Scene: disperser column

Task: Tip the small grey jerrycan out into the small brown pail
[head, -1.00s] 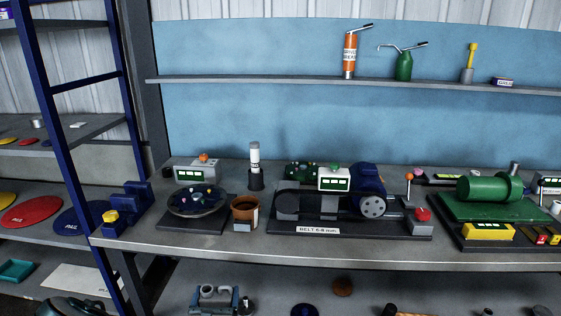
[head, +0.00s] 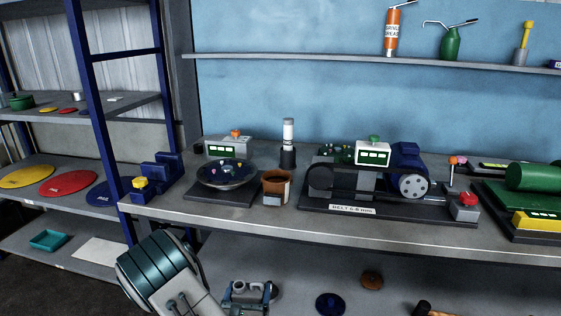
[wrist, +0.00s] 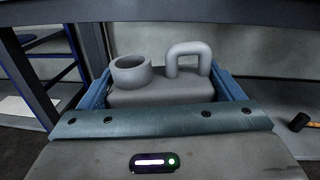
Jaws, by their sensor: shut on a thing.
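The small grey jerrycan (wrist: 150,92) is held upright between the blue fingers of my gripper (wrist: 163,80) in the wrist view. Its round open neck is at the left and its looped handle at the right. In the head view the jerrycan (head: 250,290) and my gripper (head: 247,297) are low in the picture, below the bench top's front edge. The small brown pail (head: 272,190) stands upright on the bench near that edge, with a pale label patch on its side. The pail's inside is mostly hidden.
Left of the pail is a round dish of small pieces (head: 226,174) on a dark base; right of it is a belt machine (head: 375,180). A dark holder with a white tube (head: 288,140) stands behind. The bench edge (head: 340,232) lies between jerrycan and pail.

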